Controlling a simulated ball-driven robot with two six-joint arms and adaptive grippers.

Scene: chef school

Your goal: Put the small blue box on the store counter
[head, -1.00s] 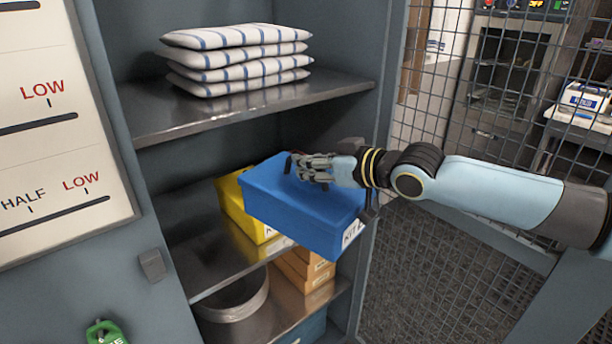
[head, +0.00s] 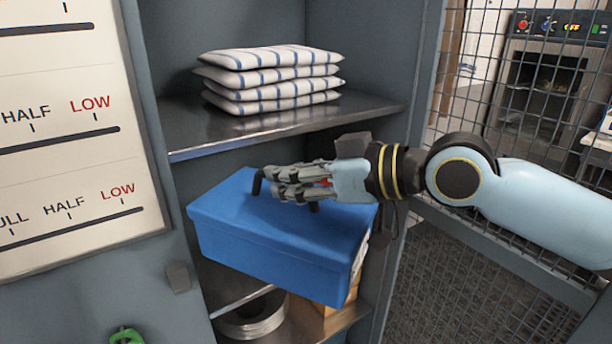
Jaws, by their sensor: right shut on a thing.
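The small blue box (head: 270,245) is in the middle of the head view, tilted, in front of the cabinet's lower shelves. It has a black handle on its lid. My right gripper (head: 285,183) comes in from the right and is shut on the box at the handle. The fingers cover part of the handle. The box hides most of the shelf behind it. I see no store counter that I can make out with certainty. My left gripper is not in view.
A stack of striped cloths (head: 270,78) lies on the upper metal shelf (head: 190,125). A mesh door (head: 530,220) stands at the right. A chart panel (head: 70,150) is at the left. A round metal container (head: 252,318) and a brown box are below.

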